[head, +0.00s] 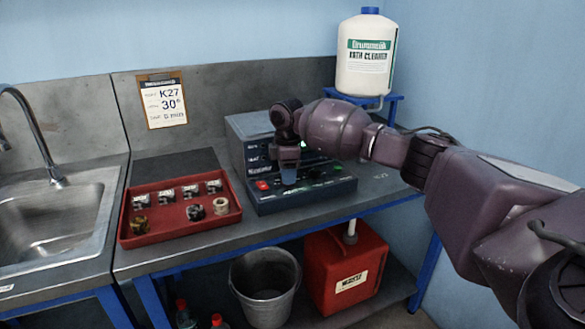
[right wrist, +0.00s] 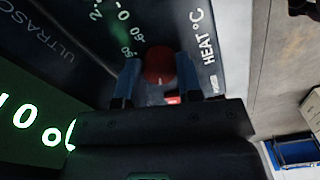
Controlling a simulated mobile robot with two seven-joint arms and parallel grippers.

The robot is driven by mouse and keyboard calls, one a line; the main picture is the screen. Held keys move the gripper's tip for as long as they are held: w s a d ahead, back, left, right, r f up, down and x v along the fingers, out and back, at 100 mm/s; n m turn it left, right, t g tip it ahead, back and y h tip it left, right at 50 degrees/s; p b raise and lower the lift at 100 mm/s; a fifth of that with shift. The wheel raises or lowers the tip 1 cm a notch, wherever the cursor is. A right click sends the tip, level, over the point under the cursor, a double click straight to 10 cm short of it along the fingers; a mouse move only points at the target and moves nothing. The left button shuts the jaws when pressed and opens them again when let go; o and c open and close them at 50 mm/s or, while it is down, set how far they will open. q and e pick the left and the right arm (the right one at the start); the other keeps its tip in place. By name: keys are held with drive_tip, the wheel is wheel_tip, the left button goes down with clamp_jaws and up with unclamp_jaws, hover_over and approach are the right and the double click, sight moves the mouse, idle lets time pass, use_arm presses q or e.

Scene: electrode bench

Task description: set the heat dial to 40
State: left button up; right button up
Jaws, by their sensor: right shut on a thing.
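The heat dial (right wrist: 158,65) is a round dark red knob on the dark panel of the ultrasonic unit (right wrist: 75,30), beside the printed words HEAT °C. My right gripper (right wrist: 156,80) is shut on the dial, with one blue finger on each side of it. Scale numbers 60 and 80 show beside the knob; other numbers are partly cut or blurred. I cannot tell which number the dial points to. In the head view the right gripper (head: 289,177) reaches down to the front of the unit (head: 305,197) and hides the dial. My left gripper is out of view.
A red tray (head: 150,238) with several small parts is left of the unit. A posted card (head: 162,100) reads K27 and 30°. A white cleaner jug (head: 366,55) stands on a blue stand behind my right arm. A sink (head: 50,225) is far left.

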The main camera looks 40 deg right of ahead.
drive_tip(key=m+p, duration=0.1)
drive_tip(key=m, duration=0.1)
drive_tip(key=m+p, duration=0.1)
drive_tip(key=p, duration=0.1)
drive_tip(key=shift+a+r+m, duration=0.1)
drive_tip(key=shift+r+m, duration=0.3)
drive_tip(key=m+p, duration=0.4)
drive_tip(key=shift+f, duration=0.15)
drive_tip(key=shift+m+p, duration=0.6)
drive_tip(key=shift+f+m+p, duration=0.1)
drive_tip(key=shift+m+p, duration=0.45)
drive_tip(key=shift+m, duration=0.25)
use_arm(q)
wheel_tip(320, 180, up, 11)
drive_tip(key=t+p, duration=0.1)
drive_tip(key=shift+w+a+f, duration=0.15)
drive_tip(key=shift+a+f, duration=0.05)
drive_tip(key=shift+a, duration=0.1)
use_arm(e)
drive_tip(key=shift+f+m, duration=0.15)
drive_tip(key=shift+m, duration=0.85)
drive_tip(key=o, duration=0.8)
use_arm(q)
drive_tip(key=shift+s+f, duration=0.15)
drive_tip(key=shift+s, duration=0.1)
use_arm(e)
drive_tip(key=shift+o, duration=0.6)
